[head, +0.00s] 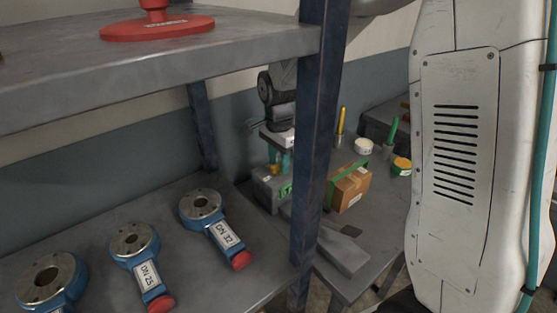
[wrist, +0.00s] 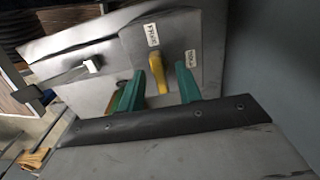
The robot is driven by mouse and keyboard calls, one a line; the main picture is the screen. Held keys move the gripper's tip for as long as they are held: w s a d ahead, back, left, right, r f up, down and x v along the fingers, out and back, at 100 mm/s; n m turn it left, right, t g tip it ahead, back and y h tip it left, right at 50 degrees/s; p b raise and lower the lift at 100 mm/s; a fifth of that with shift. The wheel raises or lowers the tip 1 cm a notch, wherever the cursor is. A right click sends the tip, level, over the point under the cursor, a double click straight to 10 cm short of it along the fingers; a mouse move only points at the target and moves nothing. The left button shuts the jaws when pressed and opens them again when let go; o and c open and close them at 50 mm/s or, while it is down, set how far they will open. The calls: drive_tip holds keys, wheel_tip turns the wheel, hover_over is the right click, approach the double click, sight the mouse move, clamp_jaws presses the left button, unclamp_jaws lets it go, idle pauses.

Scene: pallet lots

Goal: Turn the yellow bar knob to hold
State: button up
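The yellow bar knob (wrist: 157,73) shows in the wrist view on the top of a grey box (wrist: 130,50). Two small white labels sit by it, one (wrist: 152,34) above the knob and one (wrist: 191,58) to its right; their lettering is too small to read surely. My gripper (wrist: 157,90) is open, with one teal finger on each side of the knob and gaps visible between. Whether a finger touches it I cannot tell. In the head view my gripper (head: 279,160) points down over the grey box (head: 267,194); the knob is barely visible there.
A dark blue shelf post (head: 321,130) stands in front of the bench, close to my arm. A carton with green tape (head: 350,187) stands right of the box. A white-tipped part (wrist: 92,65) is on the box's left. Blue valves (head: 135,247) fill the lower shelf.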

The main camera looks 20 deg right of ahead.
clamp_jaws()
drive_tip(key=shift+n, duration=0.3)
drive_tip(key=n, duration=0.3)
drive_tip(key=shift+n, duration=0.3)
drive_tip(key=n, duration=0.4)
drive_tip(key=shift+n, duration=0.3)
drive_tip(key=n, duration=0.9)
